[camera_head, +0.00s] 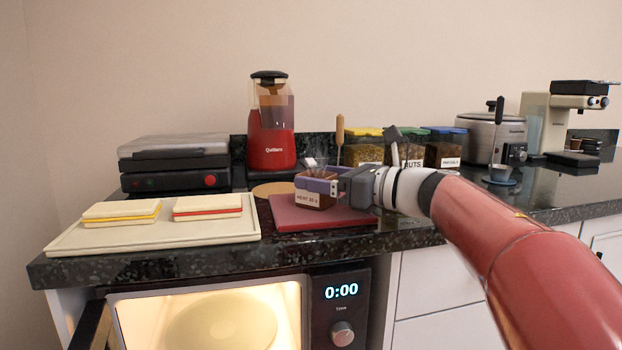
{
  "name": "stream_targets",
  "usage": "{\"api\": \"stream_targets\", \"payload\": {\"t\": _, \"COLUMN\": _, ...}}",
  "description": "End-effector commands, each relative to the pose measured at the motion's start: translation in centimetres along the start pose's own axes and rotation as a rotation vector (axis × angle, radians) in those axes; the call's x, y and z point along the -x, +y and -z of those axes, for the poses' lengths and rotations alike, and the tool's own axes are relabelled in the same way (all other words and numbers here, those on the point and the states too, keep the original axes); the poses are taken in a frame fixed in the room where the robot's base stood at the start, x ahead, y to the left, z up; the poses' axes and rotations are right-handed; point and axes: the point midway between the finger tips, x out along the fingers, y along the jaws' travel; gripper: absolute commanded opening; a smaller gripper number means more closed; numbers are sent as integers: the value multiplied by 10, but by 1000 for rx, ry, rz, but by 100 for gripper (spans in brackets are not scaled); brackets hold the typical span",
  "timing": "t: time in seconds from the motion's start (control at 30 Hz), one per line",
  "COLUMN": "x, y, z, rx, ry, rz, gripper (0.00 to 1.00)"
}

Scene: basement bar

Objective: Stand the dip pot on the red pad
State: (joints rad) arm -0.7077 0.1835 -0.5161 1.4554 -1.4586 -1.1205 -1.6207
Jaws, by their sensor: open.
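The dip pot (309,199) looks like a small brown tub with a white label on its front. It appears upright on the red pad (291,221), near the pad's middle, though the exact contact at its base is hard to see. My gripper (318,186) reaches in from the right with its jaws open. A purple finger lies across the upper part of the pot and hides some of it. Whether the fingers touch the pot cannot be told. The pad lies flat on the dark counter, its right side partly behind my arm.
A cutting board (150,239) with two sandwiches lies left of the pad. A grill (174,163), a red blender (271,130) and lidded tubs (446,149) stand behind. The open lit microwave (206,319) is below the counter.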

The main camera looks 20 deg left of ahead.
Motion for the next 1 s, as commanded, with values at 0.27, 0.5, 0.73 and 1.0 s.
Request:
{"api": "stream_targets", "payload": {"t": 0.27, "x": 61, "y": 0, "z": 1, "rx": 1, "ry": -1, "rz": 2, "gripper": 78}}
{"api": "stream_targets", "payload": {"t": 0.5, "x": 86, "y": 0, "z": 0, "rx": 0, "ry": -1, "rz": 0, "gripper": 78}}
{"api": "stream_targets", "payload": {"t": 0.73, "x": 88, "y": 0, "z": 0, "rx": -1, "ry": 0, "rz": -1, "gripper": 78}}
{"api": "stream_targets", "payload": {"t": 1.0, "x": 88, "y": 0, "z": 0, "rx": 0, "ry": 0, "rz": 0, "gripper": 78}}
